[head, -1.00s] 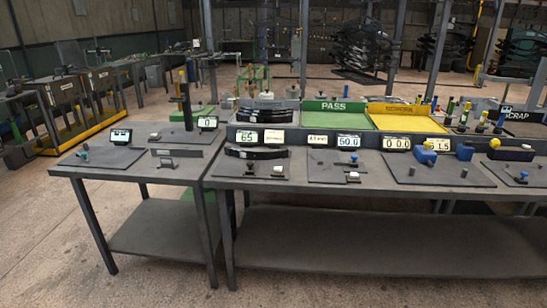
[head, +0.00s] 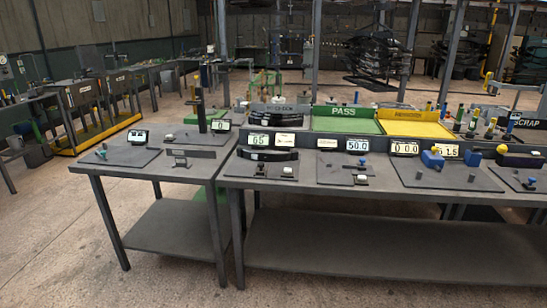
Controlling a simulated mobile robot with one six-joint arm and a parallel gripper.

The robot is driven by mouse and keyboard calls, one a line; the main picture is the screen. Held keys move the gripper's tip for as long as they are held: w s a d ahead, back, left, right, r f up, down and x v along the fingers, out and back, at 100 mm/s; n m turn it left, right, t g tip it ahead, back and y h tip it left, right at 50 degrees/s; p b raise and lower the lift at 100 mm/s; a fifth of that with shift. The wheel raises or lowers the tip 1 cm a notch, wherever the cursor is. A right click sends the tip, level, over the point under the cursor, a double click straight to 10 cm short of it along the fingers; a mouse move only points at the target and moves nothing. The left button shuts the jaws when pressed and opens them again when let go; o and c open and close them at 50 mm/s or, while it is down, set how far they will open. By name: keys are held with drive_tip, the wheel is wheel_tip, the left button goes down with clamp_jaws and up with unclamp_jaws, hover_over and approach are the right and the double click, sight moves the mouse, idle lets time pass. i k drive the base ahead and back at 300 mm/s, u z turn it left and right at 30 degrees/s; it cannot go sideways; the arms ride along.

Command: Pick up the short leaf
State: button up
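A dark, slightly curved leaf (head: 268,155) lies on the left end of the long bench, below the display reading 65. A second dark curved piece or stack (head: 278,117) lies behind it on the raised back level. A short flat dark bar (head: 193,153) is on the left table, near a small dark fixture. I cannot tell for certain which of these is the short leaf. My gripper is not in view.
The left table (head: 175,175) and the long bench (head: 400,195) stand close together. A green PASS tray (head: 347,124) and a yellow tray (head: 415,129) are at the back. Dark plates with small blocks and displays cover the bench top. The floor (head: 60,255) in front is clear.

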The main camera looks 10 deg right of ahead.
sight(293, 155)
drive_tip(key=u, duration=0.05)
drive_tip(key=i, duration=0.95)
drive_tip(key=z, duration=0.05)
